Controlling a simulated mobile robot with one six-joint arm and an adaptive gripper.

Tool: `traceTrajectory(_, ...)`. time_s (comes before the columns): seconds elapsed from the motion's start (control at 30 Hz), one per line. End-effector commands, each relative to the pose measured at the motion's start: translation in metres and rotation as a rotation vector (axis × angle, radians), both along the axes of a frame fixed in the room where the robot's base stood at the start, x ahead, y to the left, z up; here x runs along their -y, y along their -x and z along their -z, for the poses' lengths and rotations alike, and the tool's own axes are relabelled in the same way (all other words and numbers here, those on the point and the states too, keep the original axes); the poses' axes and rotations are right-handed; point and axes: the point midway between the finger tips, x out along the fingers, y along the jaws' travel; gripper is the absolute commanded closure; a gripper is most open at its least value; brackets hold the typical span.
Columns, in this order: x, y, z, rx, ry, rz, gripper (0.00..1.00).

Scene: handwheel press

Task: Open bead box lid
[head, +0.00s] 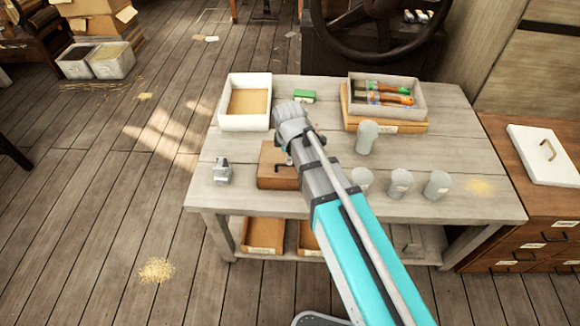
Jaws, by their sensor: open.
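A brown wooden box (270,178) sits near the table's front left part; I take it for the bead box. Its top looks closed, though my arm covers its right part. My gripper (283,160) is over the box's right part, with only small dark parts showing below my pale wrist. It is open, and nothing shows held in it. I cannot tell whether it touches the box.
A white tray (246,122), green block (304,96) and brush box (421,104) stand at the back of the table (340,88). Several grey jars (437,184) stand at right, a small metal piece (222,172) at left. A white lid-like panel (545,153) lies on the right cabinet.

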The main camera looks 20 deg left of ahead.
Motion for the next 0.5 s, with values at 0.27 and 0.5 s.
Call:
traceTrajectory(0.27,-0.002,-0.004,0.026,0.0,0.0,0.0,0.49)
traceTrajectory(0.5,-0.002,-0.007,0.042,0.0,0.0,-0.001,0.49)
